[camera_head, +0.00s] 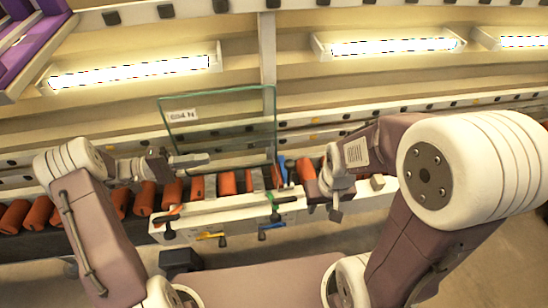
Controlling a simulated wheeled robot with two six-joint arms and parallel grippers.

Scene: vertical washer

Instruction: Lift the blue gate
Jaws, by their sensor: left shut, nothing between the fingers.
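A small upright blue piece (283,168) stands at the right end of the clear glass panel, above the roller conveyor; it is the only blue upright part I see and may be the blue gate. My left gripper (206,160) is shut and empty, in front of the lower part of the glass panel, to the left of the blue piece and apart from it. My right gripper (333,200) is to the right of the blue piece, near the right end of the white rail; its fingers are too small and overlapped to read.
The glass panel (222,120) with a white label stands behind the conveyor. Orange rollers (145,198) run across the picture. A white rail (240,212) with green, yellow, blue and black handles lies in front. Lit lamps are mounted behind.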

